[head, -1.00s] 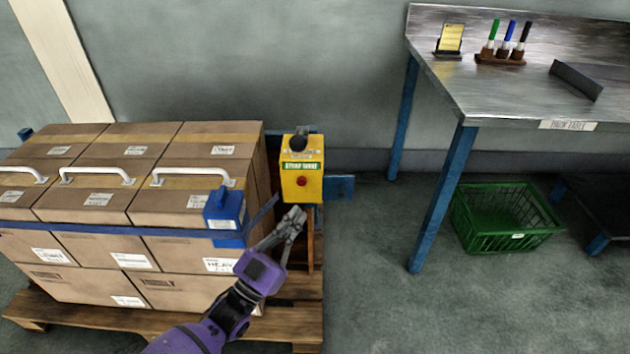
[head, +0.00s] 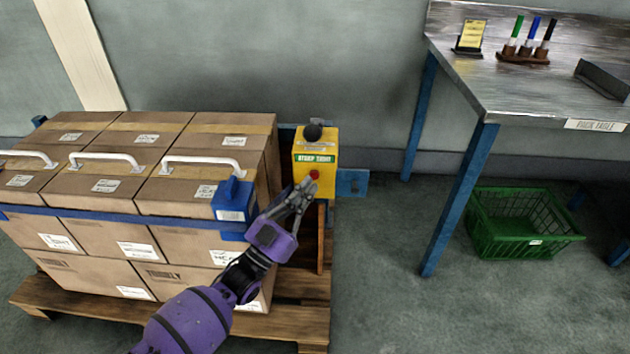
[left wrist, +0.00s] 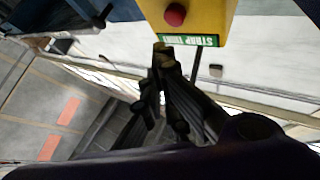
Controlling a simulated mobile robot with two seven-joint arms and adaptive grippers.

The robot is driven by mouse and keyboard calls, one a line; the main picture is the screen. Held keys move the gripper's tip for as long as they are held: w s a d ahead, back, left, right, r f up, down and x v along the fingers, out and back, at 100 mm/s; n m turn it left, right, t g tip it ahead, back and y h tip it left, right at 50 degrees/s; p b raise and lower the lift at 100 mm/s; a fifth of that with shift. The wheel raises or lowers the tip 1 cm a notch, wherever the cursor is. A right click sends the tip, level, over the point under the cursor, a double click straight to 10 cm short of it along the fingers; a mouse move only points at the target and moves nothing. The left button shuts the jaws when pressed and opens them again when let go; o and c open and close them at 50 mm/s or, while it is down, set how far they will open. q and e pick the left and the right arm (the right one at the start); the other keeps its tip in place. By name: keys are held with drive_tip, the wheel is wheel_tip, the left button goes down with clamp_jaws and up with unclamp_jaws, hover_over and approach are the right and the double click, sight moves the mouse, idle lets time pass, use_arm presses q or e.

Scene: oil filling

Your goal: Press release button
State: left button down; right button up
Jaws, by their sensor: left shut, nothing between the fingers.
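The release button is a red round button (head: 314,175) on the front of a yellow box (head: 318,150) with a green label and a black knob on top. My left gripper (head: 307,185) is shut and empty, its fingertips just below the button in the head view. In the left wrist view the red button (left wrist: 175,15) shows on the yellow box (left wrist: 208,18), and the shut fingertips (left wrist: 163,50) lie close by with a small gap in the picture. I cannot tell whether they touch the box. My right gripper is not in view.
Strapped cardboard boxes (head: 110,190) with white handles stand on a wooden pallet (head: 300,320) at the left. A blue strap buckle (head: 233,203) sits close to my left gripper.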

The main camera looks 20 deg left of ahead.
sight(314, 175)
use_arm(q)
drive_tip(key=shift+w+a+b, duration=0.15)
drive_tip(key=shift+w, duration=0.35)
drive_tip(key=shift+w+a+b, duration=0.15)
drive_tip(key=shift+w, duration=0.35)
idle(0.8)
drive_tip(key=shift+w+a, duration=0.1)
drive_tip(key=shift+w, duration=0.3)
